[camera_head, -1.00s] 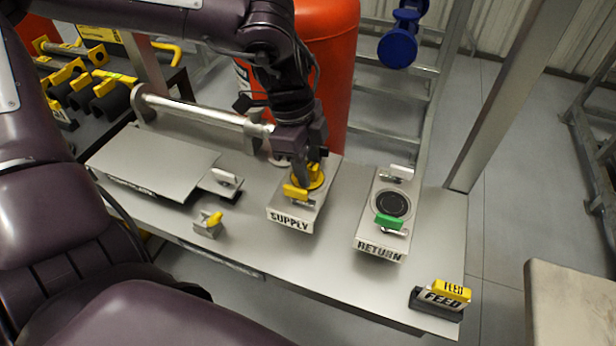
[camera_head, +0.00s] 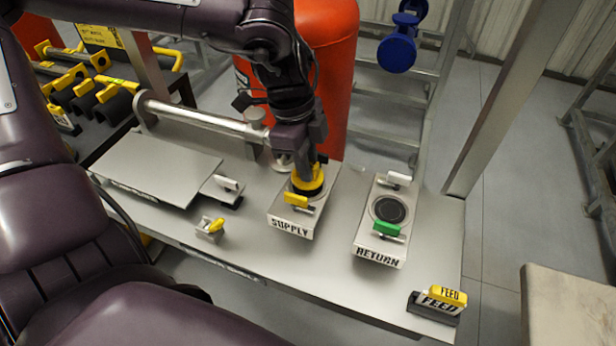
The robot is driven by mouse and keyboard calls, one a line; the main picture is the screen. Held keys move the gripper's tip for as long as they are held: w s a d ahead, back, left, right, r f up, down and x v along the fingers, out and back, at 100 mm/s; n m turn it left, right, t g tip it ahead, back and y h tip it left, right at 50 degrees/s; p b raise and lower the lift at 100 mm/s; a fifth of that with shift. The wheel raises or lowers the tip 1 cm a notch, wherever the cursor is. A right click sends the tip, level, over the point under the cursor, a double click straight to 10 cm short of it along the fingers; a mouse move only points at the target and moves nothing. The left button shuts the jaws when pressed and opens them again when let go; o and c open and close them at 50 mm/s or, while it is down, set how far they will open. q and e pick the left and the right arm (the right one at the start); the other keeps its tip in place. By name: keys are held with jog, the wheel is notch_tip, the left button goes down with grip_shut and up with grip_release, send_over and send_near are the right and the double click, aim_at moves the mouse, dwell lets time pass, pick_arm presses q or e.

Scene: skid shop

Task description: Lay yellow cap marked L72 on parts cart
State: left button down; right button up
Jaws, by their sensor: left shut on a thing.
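My left gripper (camera_head: 303,172) points down over the block labelled SUPPLY (camera_head: 291,226) and is shut on a yellow round cap (camera_head: 310,185). The cap is right above the SUPPLY block's top, with a dark band showing under it. I cannot tell whether they still touch. The L72 marking is not readable. A pale flat top (camera_head: 572,312) at the lower right may be the parts cart, but no label confirms it. My right gripper is not in view.
The RETURN block (camera_head: 378,252) stands to the right with a green handle (camera_head: 387,229). A FEED sign (camera_head: 438,301) is at the bench's right end. A raised plate (camera_head: 155,168) lies left. A red tank (camera_head: 328,70) stands behind. The visible pale top is bare.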

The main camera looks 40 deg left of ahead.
aim_at(312, 164)
pick_arm(q)
jog(key=shift+r+p, duration=1.45)
jog(key=shift+r, duration=1)
jog(key=shift+f, duration=0.1)
